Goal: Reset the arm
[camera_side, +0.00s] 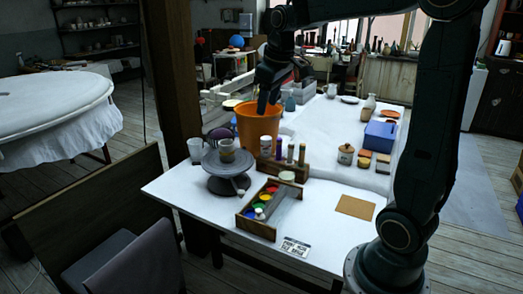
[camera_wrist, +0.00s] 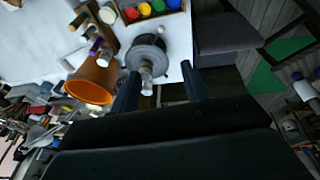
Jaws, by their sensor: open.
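My gripper (camera_side: 268,95) is open, high over the table near the orange bucket (camera_side: 258,125) in the side view. In the wrist view my gripper (camera_wrist: 160,88) shows its two dark fingers apart, with nothing held between them. The grey turntable (camera_wrist: 148,52) with a small cup on it lies beyond the fingers. The bucket also shows in the wrist view (camera_wrist: 90,82). In the side view the gripper's tips partly overlap the bucket, so I cannot tell how far above it they are.
The white table (camera_side: 325,200) holds a wooden paint box (camera_side: 258,222), a rack of bottles (camera_side: 288,165), a lidded jar (camera_side: 345,155), a blue box (camera_side: 379,136) and a brown board (camera_side: 355,207). The turntable (camera_side: 227,165) stands at the left edge. Open table lies around the board.

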